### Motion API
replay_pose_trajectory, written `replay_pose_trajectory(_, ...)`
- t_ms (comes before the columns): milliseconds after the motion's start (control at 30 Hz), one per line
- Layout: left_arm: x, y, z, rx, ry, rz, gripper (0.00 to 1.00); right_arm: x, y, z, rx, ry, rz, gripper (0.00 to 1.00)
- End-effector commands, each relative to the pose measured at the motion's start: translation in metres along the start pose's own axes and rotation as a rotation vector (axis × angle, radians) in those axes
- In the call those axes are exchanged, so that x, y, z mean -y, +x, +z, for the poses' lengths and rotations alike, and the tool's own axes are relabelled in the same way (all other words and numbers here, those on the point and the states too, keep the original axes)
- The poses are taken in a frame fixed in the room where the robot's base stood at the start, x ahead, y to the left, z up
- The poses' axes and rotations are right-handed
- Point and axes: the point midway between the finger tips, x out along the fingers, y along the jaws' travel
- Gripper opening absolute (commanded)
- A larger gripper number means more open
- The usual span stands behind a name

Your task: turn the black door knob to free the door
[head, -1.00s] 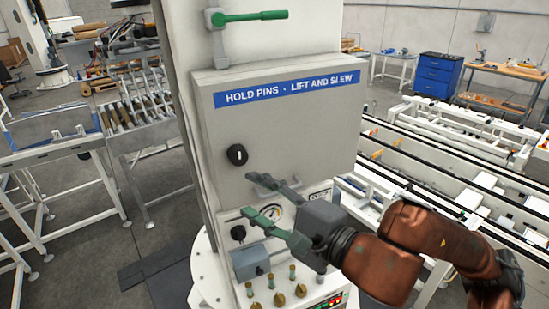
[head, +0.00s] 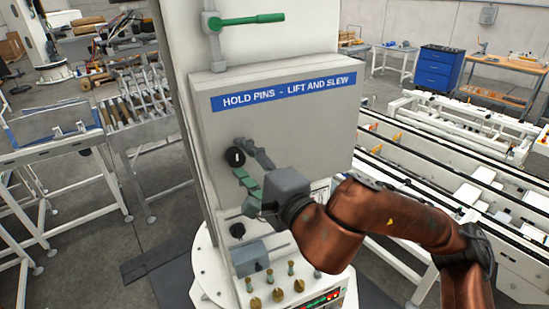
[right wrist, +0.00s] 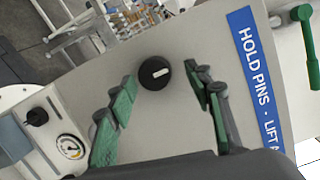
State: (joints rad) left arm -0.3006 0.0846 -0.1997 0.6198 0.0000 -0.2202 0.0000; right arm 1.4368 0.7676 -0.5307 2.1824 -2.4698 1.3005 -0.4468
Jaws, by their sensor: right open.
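The black door knob (head: 235,157) is a round knob with a white bar mark, on the left side of the grey cabinet door (head: 300,130). In the right wrist view the knob (right wrist: 154,73) lies between and just beyond the fingertips, with its white mark tilted slightly. My right gripper (head: 242,159) is open, with its green-padded fingers on either side of the knob in the head view. In the right wrist view the fingers (right wrist: 165,85) show gaps to the knob on both sides. My left gripper is not in view.
A blue "HOLD PINS - LIFT AND SLEW" label (head: 286,91) runs across the door top. A green-handled lever (head: 250,19) is above. Below are a second black knob (head: 237,230), a grey box (head: 250,258) and several brass knobs (head: 277,294). A gauge (right wrist: 70,146) shows beside them.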

Motion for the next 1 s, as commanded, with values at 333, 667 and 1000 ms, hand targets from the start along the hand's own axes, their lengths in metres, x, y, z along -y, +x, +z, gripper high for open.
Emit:
replay_pose_trajectory(333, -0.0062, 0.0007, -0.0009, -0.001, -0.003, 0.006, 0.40, 0.0010, -0.0016, -0.0016, -0.013, 0.000, -0.004, 0.31)
replay_pose_trajectory(667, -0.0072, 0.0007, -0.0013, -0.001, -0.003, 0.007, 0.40, 0.0026, -0.0016, -0.0035, -0.023, 0.003, -0.008, 0.09)
replay_pose_trajectory(1000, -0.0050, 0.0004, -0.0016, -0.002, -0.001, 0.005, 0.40, 0.0038, -0.0019, -0.0007, -0.016, 0.004, -0.010, 0.00)
